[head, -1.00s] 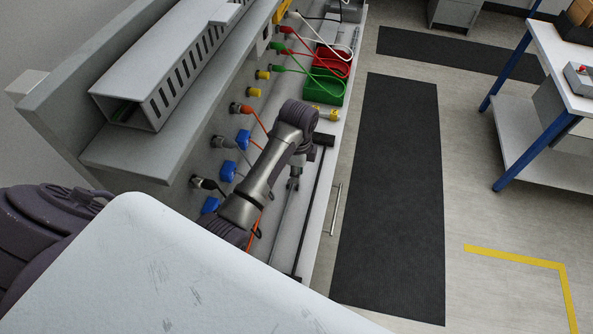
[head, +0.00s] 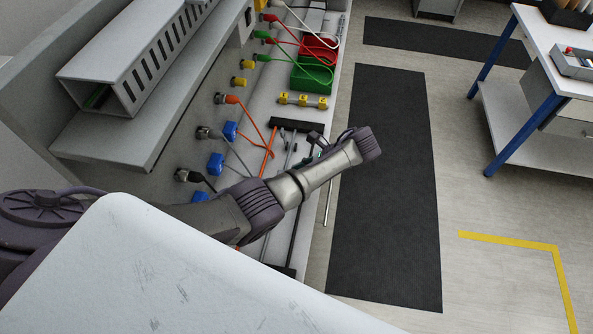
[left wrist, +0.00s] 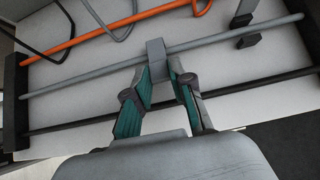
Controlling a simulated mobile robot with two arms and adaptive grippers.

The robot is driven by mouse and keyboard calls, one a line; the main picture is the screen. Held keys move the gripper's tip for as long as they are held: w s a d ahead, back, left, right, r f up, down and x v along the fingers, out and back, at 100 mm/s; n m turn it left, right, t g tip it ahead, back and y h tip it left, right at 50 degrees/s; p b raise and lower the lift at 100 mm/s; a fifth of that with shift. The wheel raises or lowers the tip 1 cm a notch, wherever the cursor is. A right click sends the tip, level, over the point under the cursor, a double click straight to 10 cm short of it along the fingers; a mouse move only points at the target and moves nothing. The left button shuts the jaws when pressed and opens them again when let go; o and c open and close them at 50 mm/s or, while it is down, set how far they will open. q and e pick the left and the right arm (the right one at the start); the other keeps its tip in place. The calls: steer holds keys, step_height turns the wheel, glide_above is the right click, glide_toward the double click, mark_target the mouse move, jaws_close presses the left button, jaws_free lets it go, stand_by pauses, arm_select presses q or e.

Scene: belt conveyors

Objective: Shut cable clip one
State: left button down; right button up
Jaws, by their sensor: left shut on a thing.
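Orange (left wrist: 110,33), grey (left wrist: 90,79) and black (left wrist: 80,119) straight cable lengths run across the left wrist view over a pale surface. A small grey clip (left wrist: 157,50) sits at the grey length. My left gripper (left wrist: 160,68) is shut on this clip, with teal fingers on either side; whether the clip is closed around the cable cannot be told. In the head view my arm hides most of the gripper. My right gripper is not in view.
A black end bar (left wrist: 16,100) holds the cable ends. In the head view, blue parts (head: 216,164) and plugs line the panel, and a grey slotted duct (head: 130,75) stands above. A green bin (head: 310,76) and yellow part (head: 302,101) lie farther along the bench.

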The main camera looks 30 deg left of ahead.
arm_select(q)
steer(key=shift+d+f+g+y+b, duration=0.2)
steer(key=shift+f+g+y+b, duration=0.1)
steer(key=shift+f+y+b, duration=0.65)
steer(key=shift+r, duration=0.2)
steer(key=c, duration=1)
jaws_free()
steer(key=v, duration=0.7)
steer(key=shift+d+r, duration=0.15)
steer(key=shift+d, duration=0.1)
